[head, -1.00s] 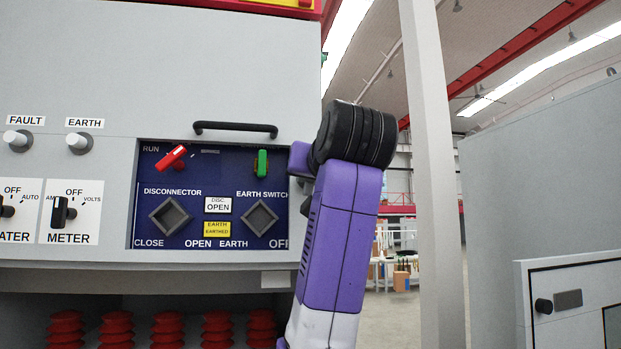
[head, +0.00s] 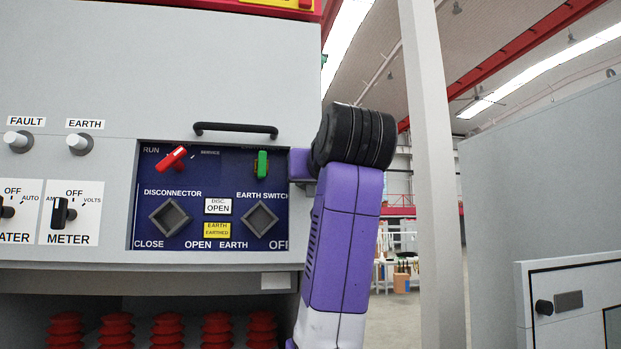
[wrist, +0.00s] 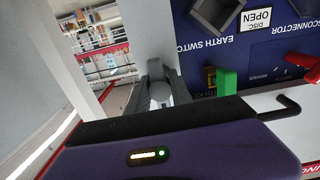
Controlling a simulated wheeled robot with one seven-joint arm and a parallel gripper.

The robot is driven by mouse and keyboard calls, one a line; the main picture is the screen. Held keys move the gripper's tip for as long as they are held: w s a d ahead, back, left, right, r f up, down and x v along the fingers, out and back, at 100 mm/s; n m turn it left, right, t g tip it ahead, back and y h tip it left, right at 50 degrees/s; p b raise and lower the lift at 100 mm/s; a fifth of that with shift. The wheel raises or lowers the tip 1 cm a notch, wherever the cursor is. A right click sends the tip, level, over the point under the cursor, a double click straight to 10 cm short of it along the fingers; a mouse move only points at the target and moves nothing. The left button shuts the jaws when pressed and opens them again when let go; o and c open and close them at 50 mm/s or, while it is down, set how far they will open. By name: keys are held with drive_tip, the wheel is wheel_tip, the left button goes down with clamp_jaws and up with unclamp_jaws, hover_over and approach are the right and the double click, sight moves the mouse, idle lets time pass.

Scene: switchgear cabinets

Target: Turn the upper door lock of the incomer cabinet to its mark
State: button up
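The incomer cabinet (head: 150,70) fills the left of the head view. I cannot make out its upper door lock or the lock's mark in either view. My arm stands in front of the cabinet's right edge in the head view and hides my fingers there. In the wrist view, which is turned upside down, my gripper (wrist: 160,82) shows as grey fingers beside the cabinet's edge, close to the green lever (wrist: 223,80). A grey rounded shape lies between the fingers; I cannot tell whether it is the lock or part of my gripper.
A black handle bar (head: 236,129) sits above the blue panel (head: 170,232), which carries a red lever (head: 175,158) and two square sockets.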

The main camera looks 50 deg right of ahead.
drive_tip(key=shift+o, duration=0.7)
drive_tip(key=b+v, duration=0.3)
drive_tip(key=v, duration=0.5)
drive_tip(key=shift+w, duration=0.1)
